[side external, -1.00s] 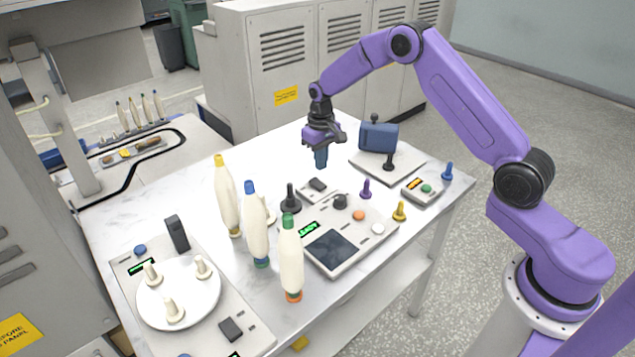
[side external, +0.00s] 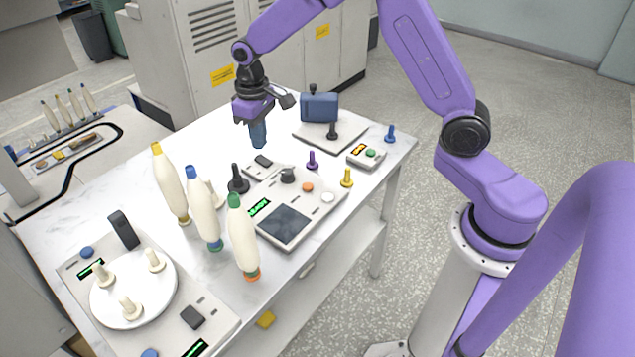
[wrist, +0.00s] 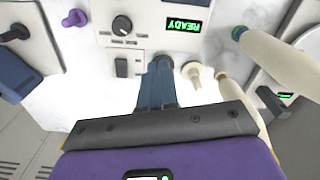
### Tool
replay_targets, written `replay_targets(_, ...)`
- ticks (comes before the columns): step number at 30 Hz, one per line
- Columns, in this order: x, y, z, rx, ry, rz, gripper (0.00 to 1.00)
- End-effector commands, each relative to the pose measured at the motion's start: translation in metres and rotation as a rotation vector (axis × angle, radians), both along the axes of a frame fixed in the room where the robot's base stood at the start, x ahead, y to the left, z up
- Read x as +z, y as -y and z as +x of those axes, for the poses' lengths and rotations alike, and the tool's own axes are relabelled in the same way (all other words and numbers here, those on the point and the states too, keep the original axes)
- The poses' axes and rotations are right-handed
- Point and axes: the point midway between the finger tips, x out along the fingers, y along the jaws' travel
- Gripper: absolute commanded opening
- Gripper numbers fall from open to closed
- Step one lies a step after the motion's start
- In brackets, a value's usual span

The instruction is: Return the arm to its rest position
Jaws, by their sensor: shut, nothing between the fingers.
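My gripper (side external: 258,136) hangs above the back of the white table, fingers pointing down, shut and empty. In the wrist view its blue fingers (wrist: 158,82) are together with nothing between them. It is apart from the things on the table. My arm reaches in from the right, bent high at the elbow.
Three cream bobbins with yellow (side external: 170,185), blue (side external: 203,210) and green (side external: 242,238) tips stand upright at the front. A control panel (side external: 318,208) reading READY lies mid-table. A round white plate (side external: 133,298) with pegs is front left. A blue box (side external: 319,107) stands behind.

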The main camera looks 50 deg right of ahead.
Motion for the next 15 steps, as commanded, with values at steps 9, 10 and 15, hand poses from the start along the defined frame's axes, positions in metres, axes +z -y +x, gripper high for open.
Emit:
replay_targets(9,0.05,-0.041,-0.118,0.278,0.009,0.004,0.0)
replay_targets(10,0.054,-0.043,-0.13,0.304,0.01,0.005,0.0)
replay_targets(15,0.068,-0.042,-0.196,0.45,0.014,0.008,0.0)
